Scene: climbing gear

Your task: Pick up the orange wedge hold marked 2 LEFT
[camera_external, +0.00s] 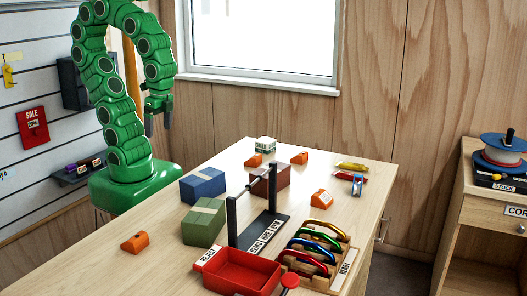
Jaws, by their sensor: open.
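Several small orange wedge holds lie on the wooden table. One orange wedge hold (135,243) is near the left front edge. Two more orange wedge holds, one left (253,161) and one right (299,158), lie toward the back. Another orange wedge hold (321,200) lies right of the dark stand. The marks on them are too small to read, so I cannot tell which is 2 LEFT. My gripper (158,121) is open and empty, pointing down, raised well above the table's far left side and apart from every hold.
A blue block (203,184), a green block (203,222) and a brown block (278,177) stand on the table. A dark upright stand (232,222), a red tray (209,280) and a wooden rack (345,249) of coloured carabiners fill the front right. The left front is mostly clear.

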